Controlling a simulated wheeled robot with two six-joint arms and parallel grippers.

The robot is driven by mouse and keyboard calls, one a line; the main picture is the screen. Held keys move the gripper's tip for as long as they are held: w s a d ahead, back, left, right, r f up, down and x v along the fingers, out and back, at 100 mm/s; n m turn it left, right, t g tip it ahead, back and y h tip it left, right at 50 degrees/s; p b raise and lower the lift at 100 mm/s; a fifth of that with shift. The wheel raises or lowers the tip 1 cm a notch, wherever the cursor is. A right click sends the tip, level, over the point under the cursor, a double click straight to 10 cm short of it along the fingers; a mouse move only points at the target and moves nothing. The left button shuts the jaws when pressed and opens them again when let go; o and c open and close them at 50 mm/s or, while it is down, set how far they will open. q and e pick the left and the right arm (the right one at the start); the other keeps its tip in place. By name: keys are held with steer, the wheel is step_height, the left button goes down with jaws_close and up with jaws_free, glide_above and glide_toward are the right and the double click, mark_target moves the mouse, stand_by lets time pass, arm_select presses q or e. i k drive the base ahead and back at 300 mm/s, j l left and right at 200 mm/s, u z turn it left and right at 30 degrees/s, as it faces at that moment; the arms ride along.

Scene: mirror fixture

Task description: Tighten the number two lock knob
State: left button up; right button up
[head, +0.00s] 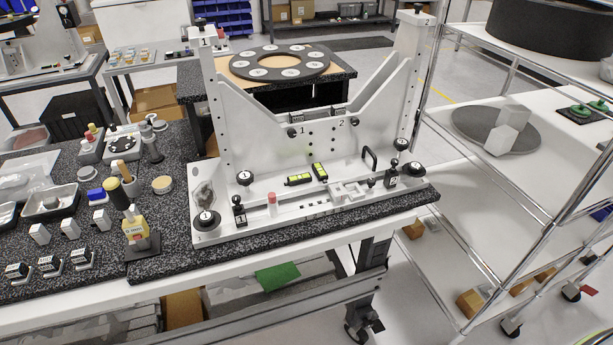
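A white mirror fixture (330,160) stands on the speckled dark bench. Its upright panel bears two small black knobs. The one at right, the number two knob (354,121), has a "2" printed beside it. The one at left, the number one knob (292,132), has a "1" beside it. How tight either knob is cannot be told. A "2" also marks the top of the right post (427,22). Black clamps stand on the base at front left (239,212) and right (391,178). Neither gripper is in view.
Larger black knobs sit on the base, at front left (206,218) and right (415,168). Two yellow-green levels (320,172) and a red-capped part (272,204) sit between. A wire-frame rack (470,200) stands close at right.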

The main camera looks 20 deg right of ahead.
mark_target(414, 170)
steer(key=z, duration=1.25)
